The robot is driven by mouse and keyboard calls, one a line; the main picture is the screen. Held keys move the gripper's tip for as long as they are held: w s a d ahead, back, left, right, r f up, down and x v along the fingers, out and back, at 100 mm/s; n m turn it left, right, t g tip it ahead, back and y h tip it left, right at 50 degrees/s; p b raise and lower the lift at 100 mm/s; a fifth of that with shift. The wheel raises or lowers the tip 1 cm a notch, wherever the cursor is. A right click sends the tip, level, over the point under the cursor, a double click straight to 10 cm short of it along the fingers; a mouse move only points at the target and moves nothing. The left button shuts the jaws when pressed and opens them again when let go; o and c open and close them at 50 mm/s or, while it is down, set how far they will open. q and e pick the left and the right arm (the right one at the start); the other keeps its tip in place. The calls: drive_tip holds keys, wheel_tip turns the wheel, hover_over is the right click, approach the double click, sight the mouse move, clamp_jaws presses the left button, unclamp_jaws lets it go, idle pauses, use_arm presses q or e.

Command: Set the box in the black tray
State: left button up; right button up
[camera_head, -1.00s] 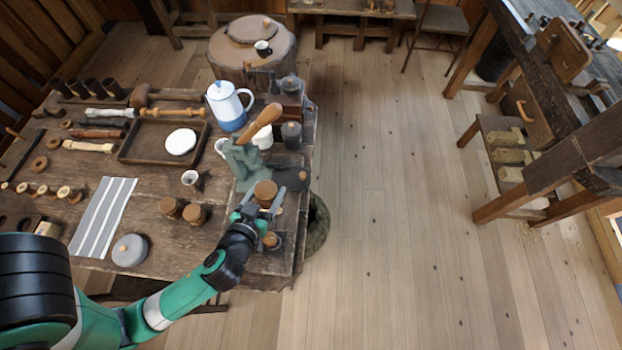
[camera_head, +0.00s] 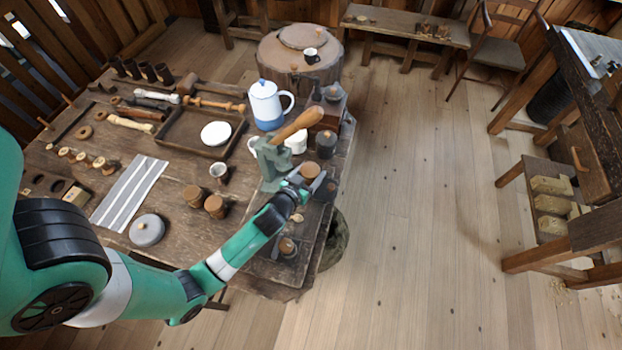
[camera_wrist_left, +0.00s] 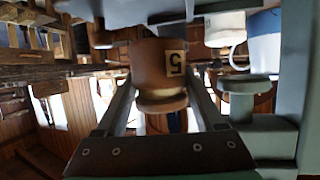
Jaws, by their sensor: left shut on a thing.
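The box is a small round brown wooden one (camera_head: 310,170) with a pale label marked 5. In the left wrist view the box (camera_wrist_left: 158,62) sits between the two fingers, the label facing the camera. My left gripper (camera_head: 303,178) is shut on it, to the right of the green press at the table's right side. A flat dark thing (camera_head: 328,188) just beyond the gripper may be the black tray; the box and gripper partly hide it. I cannot tell whether the box touches it. My right gripper is out of view.
The green press (camera_head: 272,165) with its wooden handle stands close left of the gripper. A dark lidded jar (camera_head: 326,145) stands behind. A small jar (camera_head: 287,247) is at the front. A brown wooden tray (camera_head: 172,139) holds a white plate (camera_head: 215,133). Two round wooden boxes stand left.

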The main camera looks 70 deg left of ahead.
use_arm(q)
drive_tip(key=shift+w+a+f+b, duration=0.15)
drive_tip(key=shift+f+b, duration=0.75)
drive_tip(key=shift+f, duration=0.85)
drive_tip(key=shift+f, duration=0.2)
drive_tip(key=o, duration=1.4)
drive_tip(key=shift+r, duration=0.2)
drive_tip(key=shift+s+d+r, duration=0.15)
drive_tip(key=shift+s+d, duration=0.1)
drive_tip(key=p+v, duration=0.1)
drive_tip(key=v, duration=1)
drive_tip(key=shift+s+r, duration=0.1)
drive_tip(key=shift+s, duration=0.05)
